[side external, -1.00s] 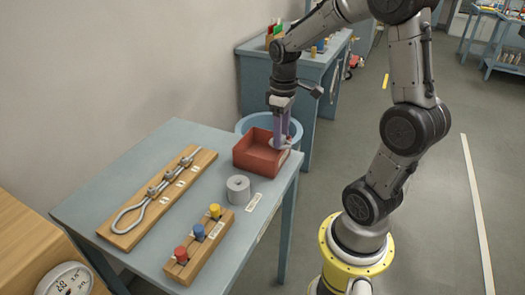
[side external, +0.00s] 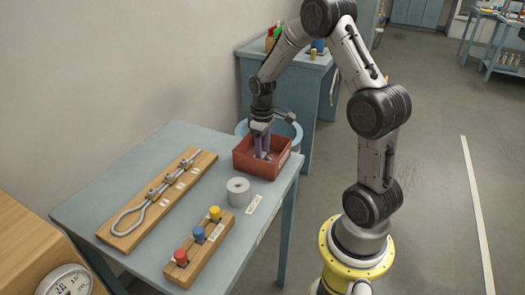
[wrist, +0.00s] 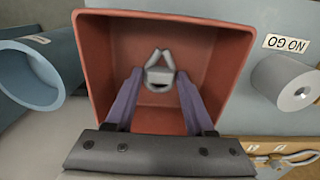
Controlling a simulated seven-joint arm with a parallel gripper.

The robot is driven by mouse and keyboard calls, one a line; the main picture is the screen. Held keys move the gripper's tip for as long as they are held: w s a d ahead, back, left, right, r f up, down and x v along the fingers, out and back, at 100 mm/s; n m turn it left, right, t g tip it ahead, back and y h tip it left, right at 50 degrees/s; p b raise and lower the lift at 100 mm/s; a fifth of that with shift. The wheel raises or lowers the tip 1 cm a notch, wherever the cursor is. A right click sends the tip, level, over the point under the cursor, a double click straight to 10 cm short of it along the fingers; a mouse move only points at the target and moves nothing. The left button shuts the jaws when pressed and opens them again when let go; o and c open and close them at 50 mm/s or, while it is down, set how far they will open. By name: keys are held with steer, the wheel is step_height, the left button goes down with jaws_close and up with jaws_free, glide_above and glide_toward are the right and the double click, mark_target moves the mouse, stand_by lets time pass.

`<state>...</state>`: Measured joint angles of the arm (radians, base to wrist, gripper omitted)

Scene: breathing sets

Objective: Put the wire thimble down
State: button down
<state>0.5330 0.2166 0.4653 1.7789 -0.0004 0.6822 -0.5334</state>
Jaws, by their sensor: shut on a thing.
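My gripper (side external: 262,153) has its two purple fingers reaching down inside the red bin (side external: 256,171). It is shut on the wire thimble (wrist: 160,74), a small grey teardrop-shaped metal piece with its point away from my gripper. In the wrist view my gripper (wrist: 159,82) has the thimble between its fingertips, over the bin's floor. The red bin's walls (wrist: 98,75) surround both. I cannot tell whether the thimble touches the floor. In the side view the thimble is small and partly hidden by the fingers.
A wooden rack (side external: 198,249) holds red, blue and yellow pieces. A wire-rope board (side external: 180,184) lies left. A blue tub (side external: 291,133) is behind the bin.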

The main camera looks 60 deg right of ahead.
steer(key=shift+f, duration=0.1)
steer(key=shift+c, duration=1.3)
jaws_free()
step_height(320, 180, up, 12)
steer(key=s+a+r+t, duration=0.1)
steer(key=s+a+r, duration=0.1)
steer(key=a+r, duration=0.35)
steer(key=s+a+r+t, duration=0.2)
steer(key=s+a+t, duration=0.2)
steer(key=s+a, duration=1)
steer(key=shift+s+t, duration=0.3)
